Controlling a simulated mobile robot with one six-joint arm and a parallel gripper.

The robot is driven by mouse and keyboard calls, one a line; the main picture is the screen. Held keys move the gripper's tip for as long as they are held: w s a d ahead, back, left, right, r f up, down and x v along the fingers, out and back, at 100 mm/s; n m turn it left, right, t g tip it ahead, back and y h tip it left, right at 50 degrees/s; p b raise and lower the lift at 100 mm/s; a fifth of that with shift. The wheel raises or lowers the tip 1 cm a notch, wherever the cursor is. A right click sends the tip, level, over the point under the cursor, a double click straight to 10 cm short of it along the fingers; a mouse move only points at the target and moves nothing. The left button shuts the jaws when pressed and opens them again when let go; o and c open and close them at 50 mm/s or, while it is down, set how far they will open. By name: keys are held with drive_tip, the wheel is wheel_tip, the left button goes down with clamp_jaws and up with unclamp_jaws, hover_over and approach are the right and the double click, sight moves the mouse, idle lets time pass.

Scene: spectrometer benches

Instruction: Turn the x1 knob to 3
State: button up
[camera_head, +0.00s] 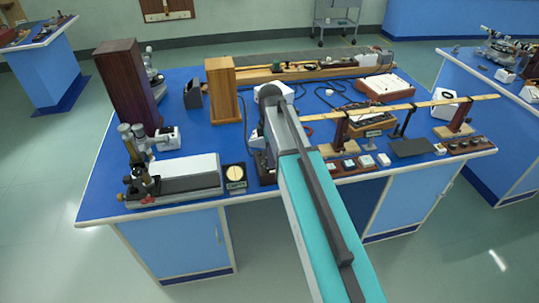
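The x1 knob cannot be made out. A wooden box with a dark top (372,117) stands behind the long wooden bar on the right of the bench. Small marks show on its top, but no labels or settings can be read. My arm crosses the middle from the bottom edge, and its far end is over the bench left of centre. Dark parts at that end hang down close to the front edge, beside a small dial meter (235,175). My gripper's fingers cannot be told apart from these dark parts. I see nothing held.
The blue bench (100,195) is crowded. A microscope-like instrument (140,165), a tall dark box (128,85) and a wooden box (222,90) stand at left. A long wooden bar (415,105) on stands spans the right. Open floor (50,240) lies in front and at left.

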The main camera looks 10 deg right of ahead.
drive_tip(key=shift+f, duration=0.1)
drive_tip(key=shift+c, duration=0.3)
clamp_jaws()
drive_tip(key=shift+m, duration=0.6)
drive_tip(key=m, duration=0.3)
drive_tip(key=shift+m, duration=0.3)
drive_tip(key=m, duration=0.5)
drive_tip(key=shift+p, duration=0.4)
drive_tip(key=m, duration=0.5)
drive_tip(key=shift+m, duration=2.6)
